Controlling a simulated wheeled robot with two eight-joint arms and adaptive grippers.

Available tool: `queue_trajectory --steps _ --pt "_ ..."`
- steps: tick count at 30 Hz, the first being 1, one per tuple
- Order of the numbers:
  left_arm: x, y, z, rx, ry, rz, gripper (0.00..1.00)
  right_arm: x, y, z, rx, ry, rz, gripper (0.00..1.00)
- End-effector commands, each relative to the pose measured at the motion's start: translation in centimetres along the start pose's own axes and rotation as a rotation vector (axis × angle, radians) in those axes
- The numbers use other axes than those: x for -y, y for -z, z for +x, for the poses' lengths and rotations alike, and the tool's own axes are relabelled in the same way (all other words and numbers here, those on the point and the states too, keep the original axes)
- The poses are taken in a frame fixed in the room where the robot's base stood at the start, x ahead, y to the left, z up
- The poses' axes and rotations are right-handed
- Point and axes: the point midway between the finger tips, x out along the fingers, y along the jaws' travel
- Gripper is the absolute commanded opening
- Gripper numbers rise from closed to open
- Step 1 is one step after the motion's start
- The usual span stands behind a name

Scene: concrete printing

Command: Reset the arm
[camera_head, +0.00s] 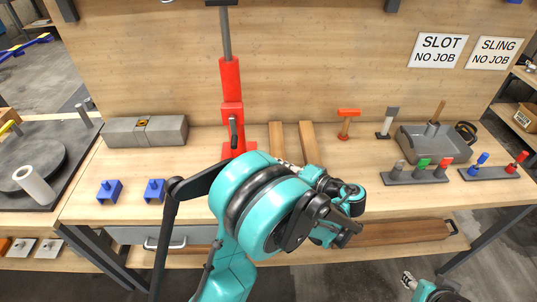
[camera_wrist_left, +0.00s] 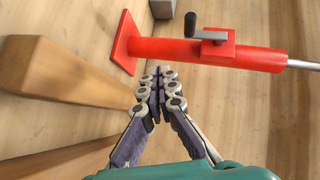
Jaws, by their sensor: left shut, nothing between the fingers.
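My left arm (camera_head: 262,212) rises from the bottom middle in the head view and is bent in front of the workbench. Its large teal joints hide part of the bench top. My left gripper (camera_wrist_left: 158,72) shows in the left wrist view with its fingertips together and nothing between them. A red stand with a crank (camera_wrist_left: 215,50) lies across the picture beyond the fingertips, apart from them. A wooden post (camera_wrist_left: 60,78) is left of the fingers. My right gripper (camera_head: 409,280) shows small at the bottom right of the head view, low in front of the bench; its finger state is unclear.
The red stand (camera_head: 231,100) stands upright behind my left arm, beside two wooden posts (camera_head: 309,143). A grey block (camera_head: 145,131) and blue pieces (camera_head: 109,192) are left. A hammer (camera_head: 347,122), grey tray (camera_head: 432,143) and coloured-peg holder (camera_head: 415,176) are right.

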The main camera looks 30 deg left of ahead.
Motion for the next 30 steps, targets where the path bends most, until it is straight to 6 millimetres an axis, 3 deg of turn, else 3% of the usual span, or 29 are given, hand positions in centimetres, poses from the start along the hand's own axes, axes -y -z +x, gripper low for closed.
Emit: queue_trajectory --steps 6,14,22,30 --pt "-0.4 -0.1 -1.1 0.001 0.000 -0.001 0.00 0.0 0.1 -0.2 0.000 0.000 0.000 0.40" --pt "0.1 -0.8 -0.6 0.003 -0.081 0.014 0.00 0.0 0.1 -0.2 0.000 0.000 0.000 0.40" --pt "0.3 -5.4 -0.8 -0.023 -0.485 0.012 0.00 0.0 0.1 -0.2 0.000 0.000 0.000 0.40" --pt "-0.4 -10.5 -5.4 -0.097 -0.892 -0.133 0.00 0.0 0.1 -0.2 0.000 0.000 0.000 0.40"
